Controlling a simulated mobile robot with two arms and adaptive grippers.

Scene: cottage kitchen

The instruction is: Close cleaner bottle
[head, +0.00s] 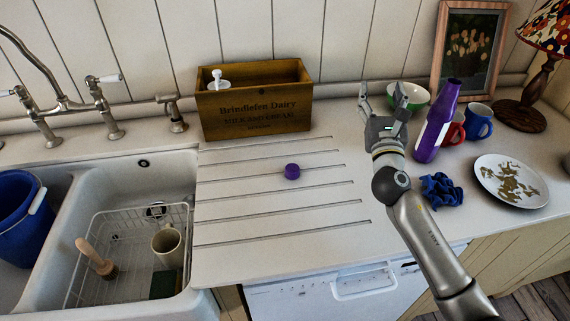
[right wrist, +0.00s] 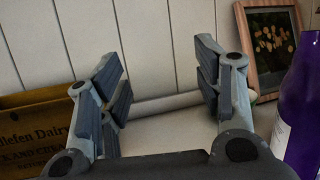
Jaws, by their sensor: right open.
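The purple cleaner bottle (head: 437,120) with a white label stands on the counter at the right, a little tilted in the picture. It also shows at the right edge of the right wrist view (right wrist: 298,100). A purple cap (head: 292,171) lies apart from it on the grooved drainboard, left of my right arm. My right gripper (head: 383,97) is open and empty, just left of the bottle and not touching it. In the right wrist view its spread fingers (right wrist: 160,95) have nothing between them. My left gripper is not in view.
A wooden crate (head: 255,117) stands behind the drainboard. A green bowl (head: 416,95), red mug (head: 455,131), blue mug (head: 479,122), blue cloth (head: 441,190) and dirty plate (head: 484,167) surround the bottle. The sink (head: 75,210) is left. The drainboard around the cap is clear.

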